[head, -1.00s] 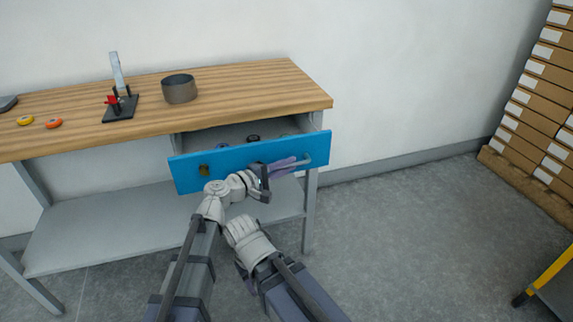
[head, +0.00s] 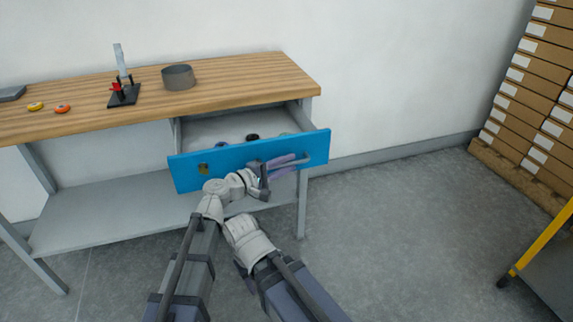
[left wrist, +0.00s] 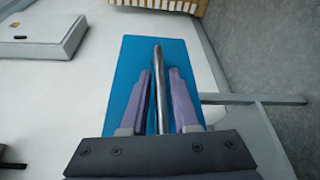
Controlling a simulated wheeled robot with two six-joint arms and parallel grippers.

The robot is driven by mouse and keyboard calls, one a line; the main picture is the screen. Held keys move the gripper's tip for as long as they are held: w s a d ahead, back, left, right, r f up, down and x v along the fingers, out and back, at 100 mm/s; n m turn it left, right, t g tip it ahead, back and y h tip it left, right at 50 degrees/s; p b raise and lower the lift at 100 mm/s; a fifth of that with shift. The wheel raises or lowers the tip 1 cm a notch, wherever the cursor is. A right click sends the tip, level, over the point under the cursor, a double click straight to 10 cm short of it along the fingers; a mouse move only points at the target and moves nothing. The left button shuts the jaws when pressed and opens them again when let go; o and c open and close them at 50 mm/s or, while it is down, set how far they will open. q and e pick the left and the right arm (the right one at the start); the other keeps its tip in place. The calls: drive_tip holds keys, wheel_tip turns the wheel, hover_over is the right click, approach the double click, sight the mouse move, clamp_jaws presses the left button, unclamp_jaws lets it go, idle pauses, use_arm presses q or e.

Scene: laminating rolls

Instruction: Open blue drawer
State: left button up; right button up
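The blue drawer front (head: 225,163) stands pulled out from under the wooden tabletop, and its inside shows behind the panel. My left gripper (head: 284,164) is at the right half of the panel, at the drawer's grey bar handle (head: 305,158). In the left wrist view, the two purple fingers (left wrist: 160,85) stand apart on either side of the metal handle (left wrist: 158,110), with a narrow gap at each side. The blue panel (left wrist: 128,62) lies behind them. My right gripper is not seen.
Small dark and coloured items lie in the drawer (head: 205,131). The wooden table (head: 225,92) carries a grey round container (head: 178,77) and a black stand (head: 124,95). Stacked boxes (head: 535,95) stand at the right. The floor between is clear.

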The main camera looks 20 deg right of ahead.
use_arm(q)
drive_tip(key=shift+o, duration=1)
drive_tip(key=v, duration=0.8)
drive_tip(key=shift+p, duration=0.35)
drive_tip(key=shift+d, duration=0.1)
